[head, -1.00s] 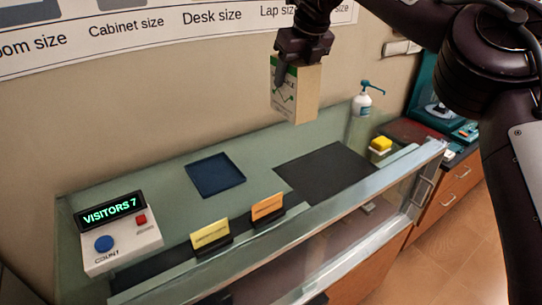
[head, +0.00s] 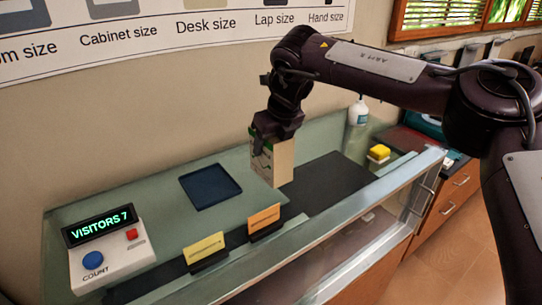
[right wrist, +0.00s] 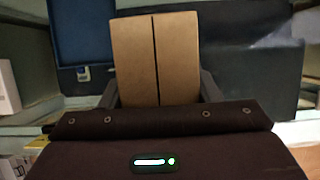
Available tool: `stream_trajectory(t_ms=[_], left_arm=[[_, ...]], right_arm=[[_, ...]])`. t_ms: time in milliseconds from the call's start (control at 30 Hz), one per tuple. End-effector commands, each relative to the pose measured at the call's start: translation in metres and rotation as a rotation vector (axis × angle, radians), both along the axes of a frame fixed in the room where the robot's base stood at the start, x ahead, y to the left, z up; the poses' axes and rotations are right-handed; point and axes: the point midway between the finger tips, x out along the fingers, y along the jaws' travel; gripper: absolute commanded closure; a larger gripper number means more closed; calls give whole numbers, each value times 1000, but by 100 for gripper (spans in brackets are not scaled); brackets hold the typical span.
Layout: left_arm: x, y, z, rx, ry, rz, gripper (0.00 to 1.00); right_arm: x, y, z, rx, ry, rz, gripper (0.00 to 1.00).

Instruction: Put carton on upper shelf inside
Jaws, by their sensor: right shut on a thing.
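The carton (head: 282,163) is a small tan and white box with green print. My right gripper (head: 277,128) is shut on its upper end and holds it upright, low over the glass display case (head: 110,195). I cannot tell whether its base touches the case top. The right wrist view shows the carton's brown top (right wrist: 134,62) with a dark centre seam, between the two fingers (right wrist: 158,92). Through the case's front glass (head: 335,245) the inside is dim, and the upper shelf is not clearly distinguishable. My left gripper is out of view.
A dark mat (head: 335,182) lies right of the carton and a blue tray (head: 210,186) left of it. Yellow (head: 204,250) and orange (head: 264,219) cards stand near the front edge.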

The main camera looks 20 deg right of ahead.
Motion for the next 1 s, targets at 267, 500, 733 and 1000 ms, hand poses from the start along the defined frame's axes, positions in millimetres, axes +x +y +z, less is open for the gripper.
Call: stream_trajectory(t_ms=[267,500,733,1000], left_arm=[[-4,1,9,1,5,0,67],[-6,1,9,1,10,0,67],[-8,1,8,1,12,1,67],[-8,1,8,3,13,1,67]], right_arm=[[0,-1,-36,0,1,0,73],[0,0,-42,1,-1,-2,73],[0,-1,-45,0,0,-1,37],[0,-1,-45,-1,1,-1,22]])
